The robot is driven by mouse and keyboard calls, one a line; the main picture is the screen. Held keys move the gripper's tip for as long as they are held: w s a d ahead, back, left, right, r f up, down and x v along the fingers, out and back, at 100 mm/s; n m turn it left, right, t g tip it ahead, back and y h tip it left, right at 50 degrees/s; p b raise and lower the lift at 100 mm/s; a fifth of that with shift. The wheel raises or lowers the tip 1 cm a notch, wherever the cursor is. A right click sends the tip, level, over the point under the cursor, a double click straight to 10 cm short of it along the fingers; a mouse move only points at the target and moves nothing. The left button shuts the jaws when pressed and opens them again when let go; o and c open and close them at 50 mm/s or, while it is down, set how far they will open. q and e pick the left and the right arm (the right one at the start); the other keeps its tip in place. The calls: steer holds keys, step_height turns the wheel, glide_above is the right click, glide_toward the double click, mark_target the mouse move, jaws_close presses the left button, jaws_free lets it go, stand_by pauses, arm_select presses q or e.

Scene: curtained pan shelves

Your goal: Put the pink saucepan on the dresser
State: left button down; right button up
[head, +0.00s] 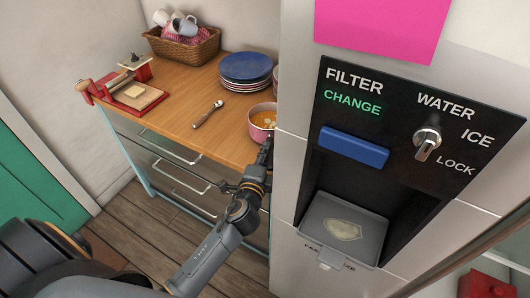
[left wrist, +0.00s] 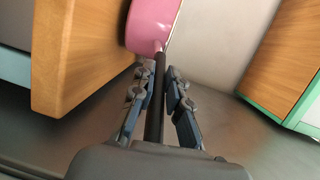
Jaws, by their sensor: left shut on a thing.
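The pink saucepan (head: 262,117) is at the right part of the dresser's wooden top (head: 180,115), close to the fridge. Orange contents with pale bits show inside it. My left gripper (head: 257,172) is shut on its dark handle. In the left wrist view, the handle runs between the two fingers (left wrist: 158,103) up to the pink pan wall (left wrist: 152,24). I cannot tell whether the pan rests on the top or hangs just above it. My right gripper is not in view.
Stacked blue and white plates (head: 245,70) stand just behind the pan. A spoon (head: 207,114), a red board with bread (head: 137,94) and a wicker basket (head: 183,47) are also on the top. The fridge with dispenser (head: 290,180) blocks the right side.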

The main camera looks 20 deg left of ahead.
arm_select(q)
steer(key=shift+f+b, duration=0.25)
steer(key=shift+b, duration=0.05)
steer(key=shift+f, duration=0.25)
stand_by(0.4)
steer(key=c, duration=1.3)
jaws_free()
steer(key=shift+o, duration=0.2)
steer(key=shift+s+f, duration=0.1)
steer(key=shift+f, duration=0.25)
steer(key=shift+r, duration=0.15)
steer(key=c, duration=0.4)
steer(key=b+v, duration=0.1)
steer(key=v, duration=0.7)
steer(key=shift+s, duration=0.25)
